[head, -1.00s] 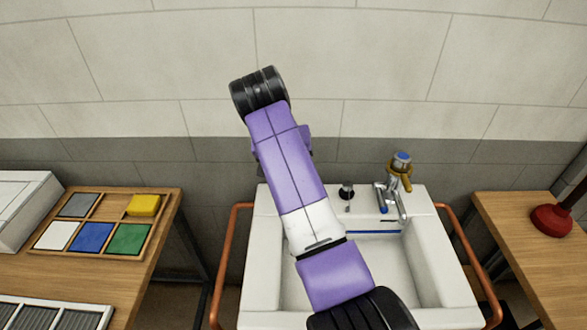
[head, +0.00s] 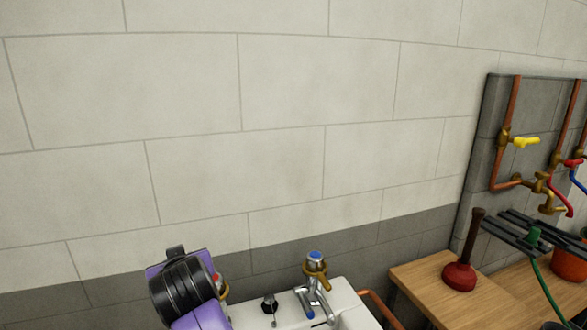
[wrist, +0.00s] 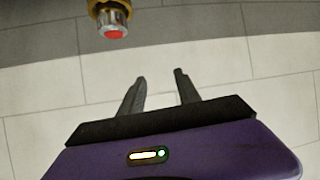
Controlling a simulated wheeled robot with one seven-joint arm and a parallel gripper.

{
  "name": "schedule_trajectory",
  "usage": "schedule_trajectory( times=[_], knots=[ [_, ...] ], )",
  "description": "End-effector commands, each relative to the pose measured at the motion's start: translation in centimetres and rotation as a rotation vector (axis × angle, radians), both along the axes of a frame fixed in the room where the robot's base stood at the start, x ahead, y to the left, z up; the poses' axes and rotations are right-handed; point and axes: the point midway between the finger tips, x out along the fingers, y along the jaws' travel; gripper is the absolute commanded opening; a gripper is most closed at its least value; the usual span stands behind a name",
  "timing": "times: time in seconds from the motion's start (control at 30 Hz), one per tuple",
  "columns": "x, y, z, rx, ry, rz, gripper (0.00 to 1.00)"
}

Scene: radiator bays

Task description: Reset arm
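My gripper (wrist: 161,88) shows in the wrist view with two dark fingers apart and nothing between them. Pale wall blocks lie behind the fingers. A red-capped tap (wrist: 112,22) is at the top of the wrist view, apart from the fingers. In the head view my purple and black arm (head: 184,290) is at the bottom left, in front of the sink (head: 352,312). The arm partly hides the red-capped tap (head: 220,287). The gripper's fingers cannot be made out in the head view.
A blue-capped tap (head: 316,262) stands at the sink's back. To the right, a wooden bench (head: 420,280) holds a red plunger (head: 460,276). Copper pipes (head: 496,150) with a yellow-handled valve (head: 526,141) are on the right wall. The wall above the sink is bare.

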Motion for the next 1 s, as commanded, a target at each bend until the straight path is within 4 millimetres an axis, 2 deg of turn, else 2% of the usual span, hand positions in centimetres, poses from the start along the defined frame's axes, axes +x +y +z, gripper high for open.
schedule_trajectory(
  times=[0.03, 0.1, 0.27, 0.47, 0.7, 1.0],
  knots=[
    [-0.5, -0.9, -1.4, 0.026, -0.025, 0.006, 0.40],
    [-1.2, -2.3, -2.6, 0.067, -0.072, 0.013, 0.40],
    [-3.7, -6.3, -5.3, 0.150, -0.169, 0.010, 0.40],
    [-8.0, -12.4, -8.2, 0.224, -0.268, -0.024, 0.40],
    [-14.5, -20.4, -10.4, 0.278, -0.363, -0.091, 0.40],
    [-24.2, -29.7, -10.9, 0.295, -0.449, -0.195, 0.40]
  ],
)
